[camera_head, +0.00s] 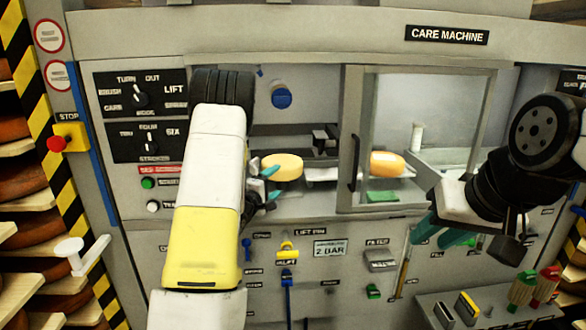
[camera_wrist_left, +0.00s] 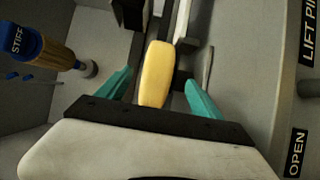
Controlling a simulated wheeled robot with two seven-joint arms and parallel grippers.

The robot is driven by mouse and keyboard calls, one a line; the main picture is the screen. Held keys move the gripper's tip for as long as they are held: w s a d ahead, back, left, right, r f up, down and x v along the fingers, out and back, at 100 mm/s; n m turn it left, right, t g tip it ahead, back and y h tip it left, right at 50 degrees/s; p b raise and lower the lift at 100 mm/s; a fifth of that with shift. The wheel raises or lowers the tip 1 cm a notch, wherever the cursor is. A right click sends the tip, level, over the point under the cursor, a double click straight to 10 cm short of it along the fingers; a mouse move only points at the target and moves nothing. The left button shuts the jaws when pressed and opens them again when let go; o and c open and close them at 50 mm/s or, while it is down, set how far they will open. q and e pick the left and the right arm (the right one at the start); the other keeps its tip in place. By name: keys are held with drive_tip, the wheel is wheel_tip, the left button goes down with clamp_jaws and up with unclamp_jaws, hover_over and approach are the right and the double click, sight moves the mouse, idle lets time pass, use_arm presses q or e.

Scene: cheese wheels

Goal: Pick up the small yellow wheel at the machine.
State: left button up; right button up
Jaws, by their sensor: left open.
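A small yellow wheel (camera_head: 284,166) sits in the open left bay of the machine. In the left wrist view the yellow wheel (camera_wrist_left: 156,70) stands edge-on between my fingers, with a gap on each side. My left gripper (camera_head: 268,183) is open around its near end; it also shows in the left wrist view (camera_wrist_left: 158,78). My forearm hides part of the bay in the head view. A second, more orange wheel (camera_head: 387,164) lies behind the clear door (camera_head: 432,125). My right gripper (camera_head: 440,230) is at the right, low before the machine, its teal fingers apart and empty.
The machine front carries a knob panel (camera_head: 138,95), a blue knob (camera_head: 281,97) and several small levers below the bay. A stiff brush-like handle (camera_wrist_left: 45,52) stands left of my left gripper. Shelves of wheels (camera_head: 30,190) line the far left.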

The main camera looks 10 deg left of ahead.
sight(281, 174)
use_arm(q)
drive_tip(key=x, duration=0.5)
drive_tip(key=shift+w+r, duration=0.15)
drive_tip(key=shift+w, duration=0.3)
clamp_jaws()
drive_tip(key=shift+r, duration=0.15)
